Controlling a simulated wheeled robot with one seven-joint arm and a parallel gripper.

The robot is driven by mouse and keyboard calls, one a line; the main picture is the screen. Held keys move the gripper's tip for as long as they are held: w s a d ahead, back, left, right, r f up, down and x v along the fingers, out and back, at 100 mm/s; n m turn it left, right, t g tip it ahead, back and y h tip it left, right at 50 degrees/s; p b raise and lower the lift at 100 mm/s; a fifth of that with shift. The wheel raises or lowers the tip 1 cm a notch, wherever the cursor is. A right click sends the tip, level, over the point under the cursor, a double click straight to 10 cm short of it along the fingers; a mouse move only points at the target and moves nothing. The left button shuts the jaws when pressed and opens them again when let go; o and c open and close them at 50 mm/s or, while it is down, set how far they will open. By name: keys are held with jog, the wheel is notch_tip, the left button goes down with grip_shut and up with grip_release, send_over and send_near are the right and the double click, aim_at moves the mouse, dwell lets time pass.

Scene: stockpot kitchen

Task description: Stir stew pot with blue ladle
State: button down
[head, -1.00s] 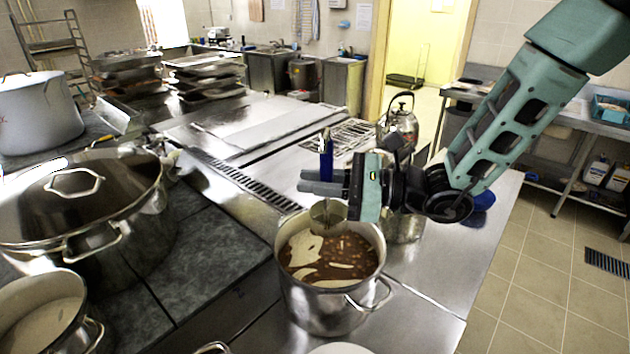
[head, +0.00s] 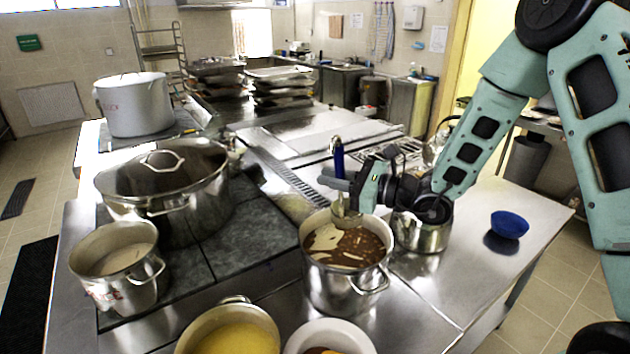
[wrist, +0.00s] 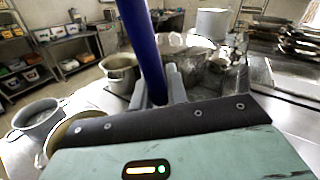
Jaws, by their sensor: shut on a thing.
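The blue ladle has a blue handle (head: 338,157) and a metal bowl (head: 345,217). My gripper (head: 340,181) is shut on the handle, which stands nearly upright. The blue handle (wrist: 143,45) also rises between my fingers (wrist: 157,88) in the wrist view. The stew pot (head: 338,288) is an open steel pot of brown stew with pale pieces. My gripper is above its back edge. The ladle's bowl overlaps the back part of the pot's opening. I cannot tell whether it touches the stew.
A steel pot (head: 422,236) stands close behind right of the stew pot. A blue bowl (head: 509,224) is on the right counter. A yellow-filled pot (head: 230,335) and a white bowl (head: 328,338) are in front. A large lidded pot (head: 170,190) stands left.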

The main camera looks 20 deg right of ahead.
notch_tip(320, 180, down, 15)
jog(key=b, duration=1.2)
jog(key=shift+r, duration=0.15)
dwell(0.5)
